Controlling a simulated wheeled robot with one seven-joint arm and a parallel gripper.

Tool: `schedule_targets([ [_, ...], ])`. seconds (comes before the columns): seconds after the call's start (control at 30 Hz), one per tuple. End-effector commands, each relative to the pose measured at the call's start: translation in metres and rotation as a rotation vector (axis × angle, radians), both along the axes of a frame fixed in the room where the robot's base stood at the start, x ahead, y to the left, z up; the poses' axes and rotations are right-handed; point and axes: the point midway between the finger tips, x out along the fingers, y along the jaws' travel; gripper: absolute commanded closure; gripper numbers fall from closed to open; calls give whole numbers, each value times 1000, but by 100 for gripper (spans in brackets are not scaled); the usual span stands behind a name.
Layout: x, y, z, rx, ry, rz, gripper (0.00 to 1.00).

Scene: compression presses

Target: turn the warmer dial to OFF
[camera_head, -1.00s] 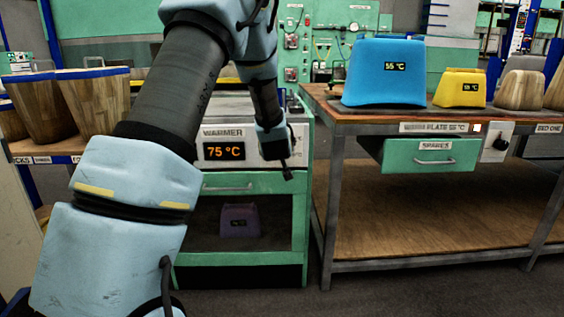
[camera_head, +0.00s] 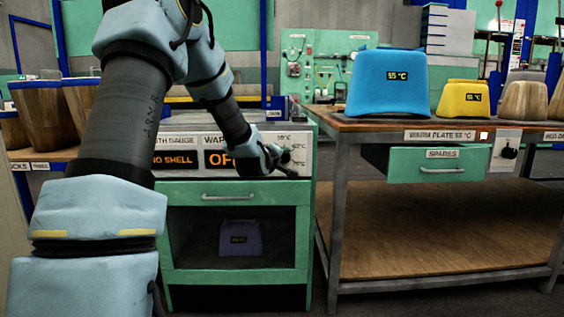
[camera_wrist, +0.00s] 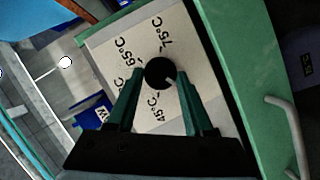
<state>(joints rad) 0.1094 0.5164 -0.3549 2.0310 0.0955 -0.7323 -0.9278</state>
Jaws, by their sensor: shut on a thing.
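The warmer dial (camera_wrist: 159,73) is a round black knob on a pale panel in the wrist view. Its light mark points to the lower right of that picture. My gripper (camera_wrist: 160,78) is shut on the dial, one dark green finger on each side. In the head view my gripper (camera_head: 281,158) is at the right part of the warmer panel, and the dial is hard to make out there. The warmer display (camera_head: 217,160) shows orange letters starting "OF"; my arm covers the rest. Temperature labels, such as 75°C (camera_wrist: 164,33) and 65°C (camera_wrist: 130,53), surround the dial. No OFF label is visible.
Below the panel are a green drawer front with a handle (camera_head: 228,197) and an open bay holding a purple block (camera_head: 240,238). To the right stands a workbench (camera_head: 345,190) with a blue block (camera_head: 386,85) and a yellow block (camera_head: 462,99). A drawer handle (camera_wrist: 285,130) shows near my gripper.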

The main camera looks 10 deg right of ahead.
Motion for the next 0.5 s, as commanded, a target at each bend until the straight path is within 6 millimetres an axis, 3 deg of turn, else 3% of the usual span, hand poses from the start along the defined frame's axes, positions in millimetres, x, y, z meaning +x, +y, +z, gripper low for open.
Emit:
schedule_targets([
  [0.5,0,0,-1,-51,10,0,100],
])
